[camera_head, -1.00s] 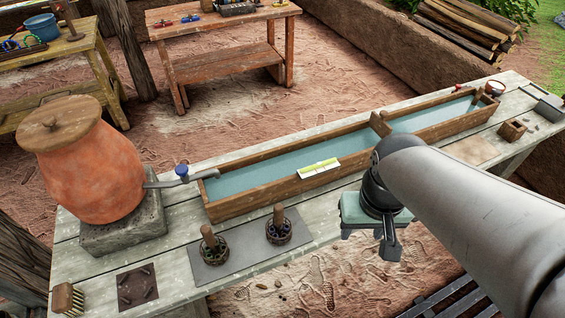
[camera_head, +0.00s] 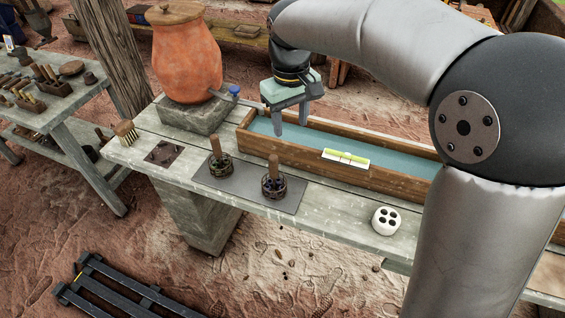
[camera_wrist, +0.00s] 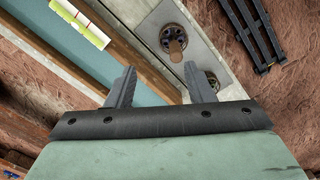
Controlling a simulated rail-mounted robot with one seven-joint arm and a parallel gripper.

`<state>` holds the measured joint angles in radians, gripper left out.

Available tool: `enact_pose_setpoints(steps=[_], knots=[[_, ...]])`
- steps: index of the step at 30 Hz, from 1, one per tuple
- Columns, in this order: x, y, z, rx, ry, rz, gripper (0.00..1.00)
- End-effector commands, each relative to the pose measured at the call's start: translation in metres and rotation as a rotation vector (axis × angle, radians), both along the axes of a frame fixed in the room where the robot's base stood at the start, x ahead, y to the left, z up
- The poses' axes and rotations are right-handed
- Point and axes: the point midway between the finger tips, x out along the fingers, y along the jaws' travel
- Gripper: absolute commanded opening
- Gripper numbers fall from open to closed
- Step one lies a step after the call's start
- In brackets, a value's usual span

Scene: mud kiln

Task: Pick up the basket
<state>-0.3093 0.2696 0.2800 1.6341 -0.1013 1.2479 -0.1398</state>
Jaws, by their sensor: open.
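Two small dark round baskets with upright wooden handles stand on a grey mat on the bench. The left basket (camera_head: 220,166) and the right basket (camera_head: 273,186) are in the head view, in front of the water trough. The wrist view shows one basket (camera_wrist: 174,40) near the top and another (camera_wrist: 211,79) partly hidden behind a finger. My gripper (camera_head: 291,122) is open and empty above the trough's left part, behind the baskets. Its two fingers (camera_wrist: 158,78) point down, apart from both baskets.
The long wooden trough (camera_head: 300,155) of water has a white and green level (camera_head: 346,158) on its front rim. A clay jar (camera_head: 187,60) on a stone block with a blue-handled tap stands at left. A white holed block (camera_head: 386,220) sits right. A brush (camera_head: 126,132) lies at the left end.

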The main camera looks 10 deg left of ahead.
Motion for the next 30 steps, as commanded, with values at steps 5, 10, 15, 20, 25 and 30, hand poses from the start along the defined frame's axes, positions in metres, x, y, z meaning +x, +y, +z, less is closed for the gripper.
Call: enact_pose_setpoints(steps=[5, 10, 15, 20, 25, 30], knots=[[0.011, 0.041, -0.011, 0.016, 0.016, 0.082, 0.48], [0.011, 0.043, -0.037, 0.014, 0.020, 0.089, 0.48], [0.011, 0.043, -0.074, 0.014, 0.020, 0.088, 0.48], [0.011, 0.043, -0.106, 0.015, 0.018, 0.087, 0.48], [0.012, 0.043, -0.125, 0.016, 0.017, 0.086, 0.48], [0.011, 0.043, -0.136, 0.016, 0.017, 0.086, 0.48]])
